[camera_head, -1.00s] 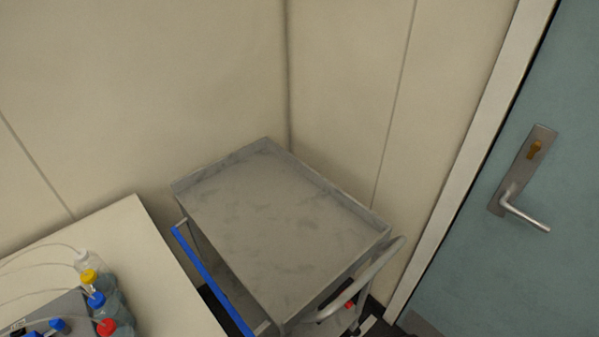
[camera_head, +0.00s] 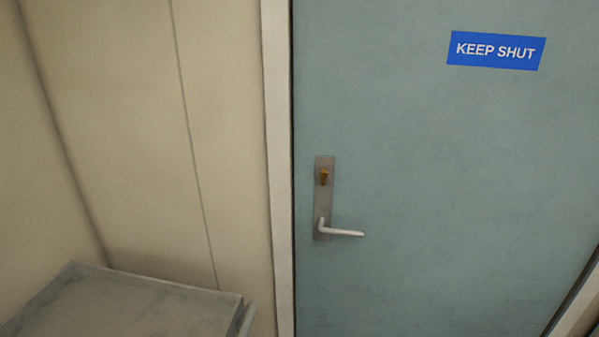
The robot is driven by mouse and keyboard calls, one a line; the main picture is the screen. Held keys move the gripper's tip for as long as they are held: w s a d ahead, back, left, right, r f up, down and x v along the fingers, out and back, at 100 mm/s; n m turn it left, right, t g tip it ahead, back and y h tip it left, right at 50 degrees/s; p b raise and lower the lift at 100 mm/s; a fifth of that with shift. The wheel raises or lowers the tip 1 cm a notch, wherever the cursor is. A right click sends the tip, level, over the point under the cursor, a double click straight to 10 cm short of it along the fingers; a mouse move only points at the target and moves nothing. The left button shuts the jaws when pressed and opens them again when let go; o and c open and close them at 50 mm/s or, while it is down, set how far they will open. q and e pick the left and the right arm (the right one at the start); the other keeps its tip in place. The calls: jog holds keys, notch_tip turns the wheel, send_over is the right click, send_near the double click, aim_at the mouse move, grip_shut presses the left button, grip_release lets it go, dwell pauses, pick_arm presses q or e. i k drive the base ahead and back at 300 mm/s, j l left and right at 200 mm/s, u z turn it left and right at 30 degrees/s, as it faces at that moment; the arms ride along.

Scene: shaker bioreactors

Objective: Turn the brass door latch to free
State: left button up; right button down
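The small brass latch (camera_head: 324,177) sits near the top of a grey metal plate (camera_head: 322,205) on the left side of a closed teal door (camera_head: 430,190). It looks upright, with its narrower part downward. Below it, a silver lever handle (camera_head: 342,231) points right, about level. Neither of my grippers is in view, and nothing touches the latch or the handle.
A blue KEEP SHUT sign (camera_head: 496,51) is on the door's upper right. A pale door frame (camera_head: 279,180) runs along the left edge. A grey metal cart (camera_head: 130,308) stands at the lower left by the beige wall (camera_head: 130,130). The space before the latch looks clear.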

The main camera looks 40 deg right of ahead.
aim_at(324, 173)
jog(key=z, duration=2.15)
